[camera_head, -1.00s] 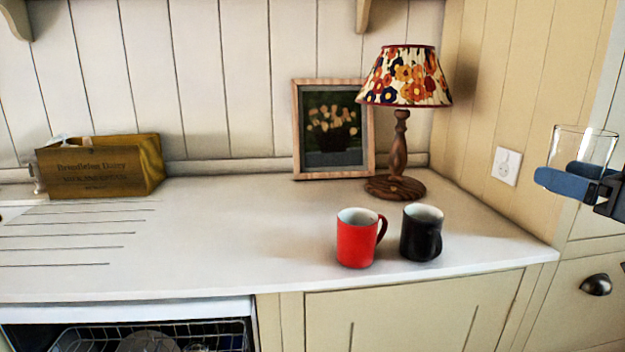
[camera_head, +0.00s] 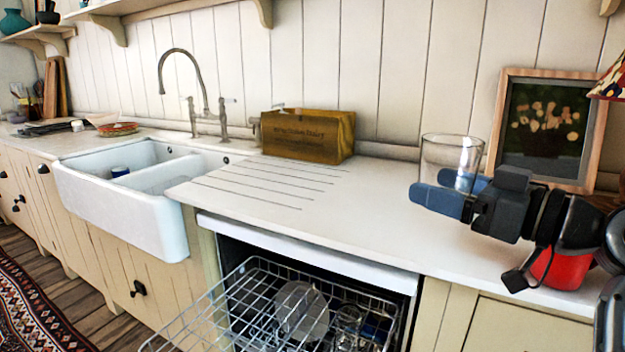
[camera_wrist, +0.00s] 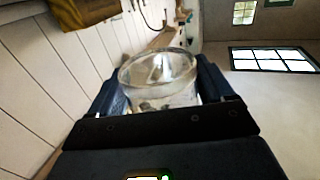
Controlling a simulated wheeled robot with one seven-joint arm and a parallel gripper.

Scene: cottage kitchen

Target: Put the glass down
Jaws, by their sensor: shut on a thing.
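The clear glass (camera_head: 452,152) is upright in my gripper (camera_head: 450,192), at the right of the head view, seen in front of the white worktop and the plank wall. The blue fingers are shut around its lower part. The wrist view shows the glass (camera_wrist: 160,75) between the two fingers. The glass appears to be held above the worktop (camera_head: 350,220), but its exact height is hard to tell.
A red mug (camera_head: 565,268) is partly hidden behind my arm. A picture frame (camera_head: 545,130) leans at the wall. A wooden box (camera_head: 310,135) stands at the back, beside the sink (camera_head: 130,200). An open dishwasher rack (camera_head: 270,310) juts out below. The worktop's middle is clear.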

